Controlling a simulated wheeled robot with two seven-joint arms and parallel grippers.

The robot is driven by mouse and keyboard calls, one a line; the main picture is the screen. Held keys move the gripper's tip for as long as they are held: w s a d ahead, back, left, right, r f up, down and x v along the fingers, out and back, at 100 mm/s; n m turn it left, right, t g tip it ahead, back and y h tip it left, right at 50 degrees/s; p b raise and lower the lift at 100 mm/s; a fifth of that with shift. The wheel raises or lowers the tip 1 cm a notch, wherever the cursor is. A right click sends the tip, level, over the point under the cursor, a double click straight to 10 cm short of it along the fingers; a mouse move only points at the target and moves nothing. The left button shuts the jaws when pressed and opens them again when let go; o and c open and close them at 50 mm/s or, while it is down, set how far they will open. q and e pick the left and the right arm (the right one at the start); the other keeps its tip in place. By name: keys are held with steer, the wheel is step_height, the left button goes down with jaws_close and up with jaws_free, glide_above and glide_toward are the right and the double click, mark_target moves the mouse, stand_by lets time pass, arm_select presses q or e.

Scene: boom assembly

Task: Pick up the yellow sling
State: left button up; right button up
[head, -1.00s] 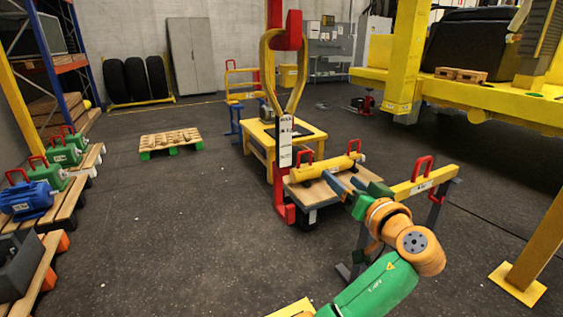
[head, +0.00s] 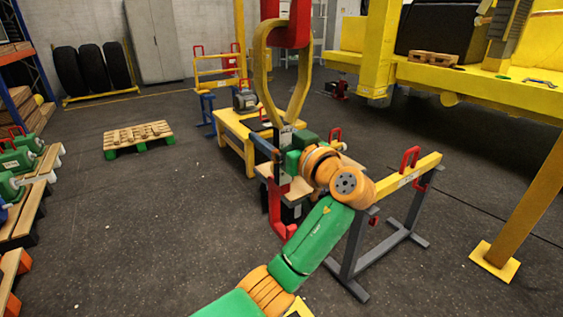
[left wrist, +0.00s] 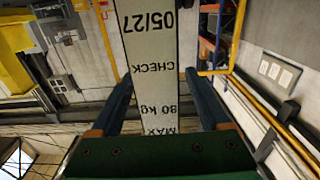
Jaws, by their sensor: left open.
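The yellow sling (head: 262,72) hangs as a long loop from a red hook (head: 290,25) in the head view. A white printed label (head: 286,137) is at its lower end, partly behind my gripper. My left gripper (head: 268,150) is open at the label, just below the loop. In the left wrist view, the label (left wrist: 150,60), reading MAX 80 kg, CHECK 05/27, stands between the two blue fingers of my left gripper (left wrist: 158,80), with a gap on each side. My right gripper is not in view.
A yellow table (head: 238,130) stands behind the sling. A yellow beam with a red handle on a grey stand (head: 350,255) is to the right of my arm. A pallet (head: 138,137) lies at the left. The floor at centre left is clear.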

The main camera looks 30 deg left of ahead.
arm_select(q)
steer(key=shift+w+a, duration=0.1)
steer(key=shift+a, duration=0.05)
steer(key=shift+d, duration=0.25)
steer(key=shift+c, duration=1)
jaws_close()
steer(key=shift+r, duration=0.1)
